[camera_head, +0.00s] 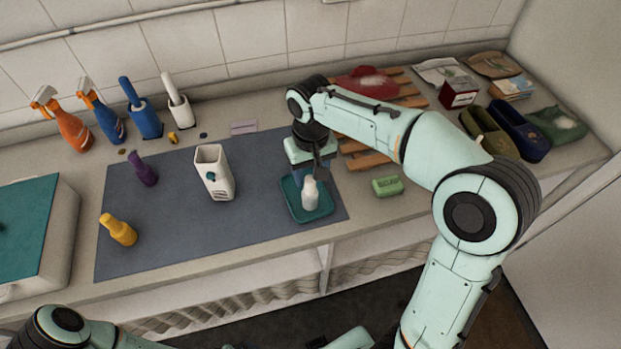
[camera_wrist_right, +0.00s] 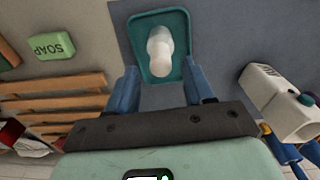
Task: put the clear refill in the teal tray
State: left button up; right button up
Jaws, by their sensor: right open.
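In the right wrist view the refill (camera_wrist_right: 160,50) lies inside the rim of the tray (camera_wrist_right: 146,20). My right gripper (camera_head: 318,166) is just behind and above the refill. Its two blue fingers (camera_wrist_right: 162,72) are spread apart with nothing held between them, and the refill shows beyond their tips. My left gripper is not in view; only part of my left arm shows at the bottom left.
A white dispenser (camera_head: 214,172), a purple bottle (camera_head: 143,170) and a yellow bottle (camera_head: 118,230) stand on the mat (camera_head: 180,238). Green soap (camera_head: 387,186) lies right of the tray, near wooden slats (camera_head: 368,161). Spray bottles (camera_head: 70,128) stand back left. The mat's front middle is clear.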

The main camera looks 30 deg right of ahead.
notch_tip(320, 180, up, 7)
jog(key=p, duration=0.1)
jog(key=shift+r, duration=0.2)
dwell(0.5)
